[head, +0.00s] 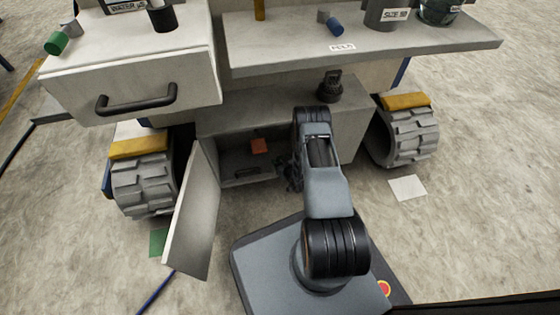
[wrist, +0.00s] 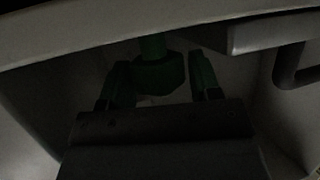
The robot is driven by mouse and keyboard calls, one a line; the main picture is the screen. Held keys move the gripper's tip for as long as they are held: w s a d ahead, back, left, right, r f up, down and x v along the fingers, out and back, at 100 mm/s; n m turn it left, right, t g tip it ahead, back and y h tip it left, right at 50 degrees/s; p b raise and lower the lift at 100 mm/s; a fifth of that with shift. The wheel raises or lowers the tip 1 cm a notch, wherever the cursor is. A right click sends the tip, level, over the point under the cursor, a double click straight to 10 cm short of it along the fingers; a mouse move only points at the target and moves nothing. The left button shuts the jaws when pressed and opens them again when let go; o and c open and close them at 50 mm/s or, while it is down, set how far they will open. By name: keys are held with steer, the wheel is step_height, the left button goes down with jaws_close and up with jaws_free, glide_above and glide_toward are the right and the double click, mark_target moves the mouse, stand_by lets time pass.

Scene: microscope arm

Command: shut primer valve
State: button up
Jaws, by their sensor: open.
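In the wrist view, a dark green faceted part (wrist: 158,74) on a short stem hangs from above inside a dim cabinet. It may be the primer valve, but the light is too poor to be sure. My gripper (wrist: 160,66) is open, with one finger to the left and one to the right of this part. Contact cannot be told. In the head view, my gripper (head: 293,174) is in the open lower cabinet (head: 230,155), partly hidden by my arm. The green part does not show there.
The cabinet door (head: 199,215) stands open on the left. A red block (head: 259,146) and a dark handle (head: 247,172) are inside. A black knob (head: 330,88) stands on the ledge above. A shelf (head: 400,55) overhangs, and treaded wheels (head: 410,135) flank the cabinet.

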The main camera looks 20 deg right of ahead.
steer(key=shift+d, duration=0.1)
steer(key=c, duration=0.6)
steer(key=shift+c, duration=0.2)
steer(key=shift+h, duration=0.3)
steer(key=m+h, duration=0.5)
steer(key=shift+a+g, duration=0.25)
steer(key=shift+g, duration=0.15)
steer(key=m+g+h, duration=0.3)
steer(key=m+h, duration=0.2)
steer(key=shift+w, duration=0.1)
steer(key=shift+m+g+h, duration=0.3)
steer(key=shift+g, duration=0.1)
